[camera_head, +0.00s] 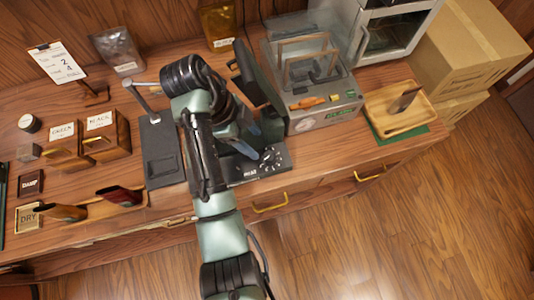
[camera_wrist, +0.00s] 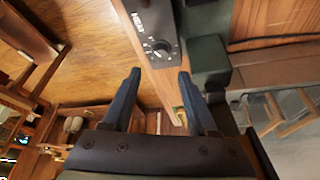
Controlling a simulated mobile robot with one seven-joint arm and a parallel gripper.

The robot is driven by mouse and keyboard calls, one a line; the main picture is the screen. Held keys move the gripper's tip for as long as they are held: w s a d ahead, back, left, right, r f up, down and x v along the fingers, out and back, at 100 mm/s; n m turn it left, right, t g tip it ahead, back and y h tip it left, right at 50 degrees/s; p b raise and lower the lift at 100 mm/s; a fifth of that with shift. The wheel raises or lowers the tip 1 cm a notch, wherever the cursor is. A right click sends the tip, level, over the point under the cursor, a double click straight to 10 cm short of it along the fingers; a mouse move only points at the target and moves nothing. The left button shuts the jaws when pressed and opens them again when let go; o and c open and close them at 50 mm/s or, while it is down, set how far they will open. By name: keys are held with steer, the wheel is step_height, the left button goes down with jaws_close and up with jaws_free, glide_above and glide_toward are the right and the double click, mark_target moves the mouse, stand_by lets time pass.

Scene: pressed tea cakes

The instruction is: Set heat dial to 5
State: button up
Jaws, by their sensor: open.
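The heat dial (camera_head: 270,157) is a dark knob with white marks around it, on a black panel labelled HEAT at the counter's front edge. In the wrist view the dial (camera_wrist: 160,47) lies just beyond my fingertips, roughly centred between them. My gripper (camera_wrist: 160,74) is open with nothing between its blue fingers. In the head view my arm reaches over the counter and my gripper (camera_head: 258,142) is close to the dial, partly hidden by my own arm. I cannot read the number the dial points to, nor tell whether a finger touches it.
A grey machine (camera_head: 325,115) with a gauge and orange handle stands right of the panel. A dark upright plate (camera_head: 258,75) stands behind it. A black scale-like device (camera_head: 161,150) is to the left. Drawer handles (camera_head: 270,203) project below the counter edge.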

mark_target(269, 156)
steer(key=b+x, duration=0.1)
steer(key=x, duration=0.7)
steer(key=shift+d+f, duration=0.1)
steer(key=shift+f, duration=0.25)
jaws_close()
